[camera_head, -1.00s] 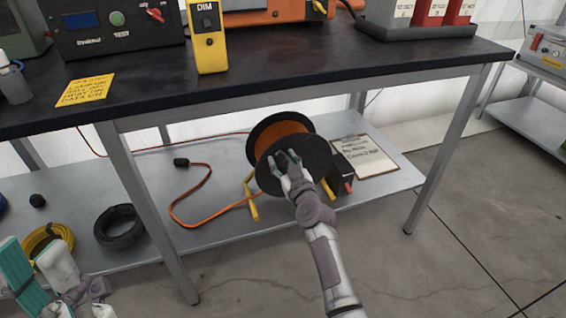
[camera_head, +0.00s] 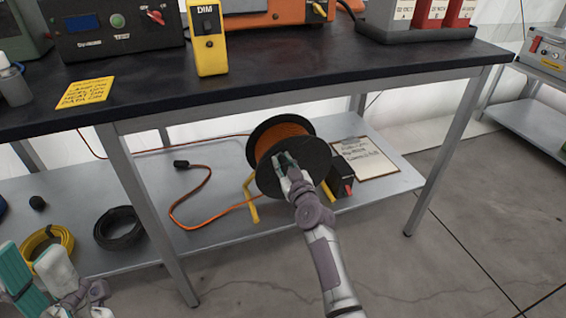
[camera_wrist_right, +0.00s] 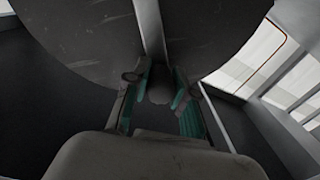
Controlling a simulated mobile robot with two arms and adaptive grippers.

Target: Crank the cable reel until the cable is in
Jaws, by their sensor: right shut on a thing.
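The cable reel (camera_head: 318,152) stands on the lower shelf, a black drum on a yellow stand with orange cable wound inside. The loose cable (camera_head: 205,188) curves left over the shelf and ends in a black plug (camera_head: 181,164). My right gripper (camera_head: 285,163) is at the reel's front disc, shut on the crank handle, which it mostly hides. In the right wrist view, the dark round handle end (camera_wrist_right: 160,92) sits between the teal finger pads, with the disc (camera_wrist_right: 215,35) behind. My left gripper (camera_head: 45,275) is low at the left, away from the reel; its opening is unclear.
The bench top (camera_head: 300,65) overhangs the reel. A clipboard (camera_head: 365,157) and a black box (camera_head: 342,181) lie right of it. A black coil (camera_head: 118,228) and a yellow coil (camera_head: 47,243) lie left on the shelf. A bench leg (camera_head: 155,220) stands in front.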

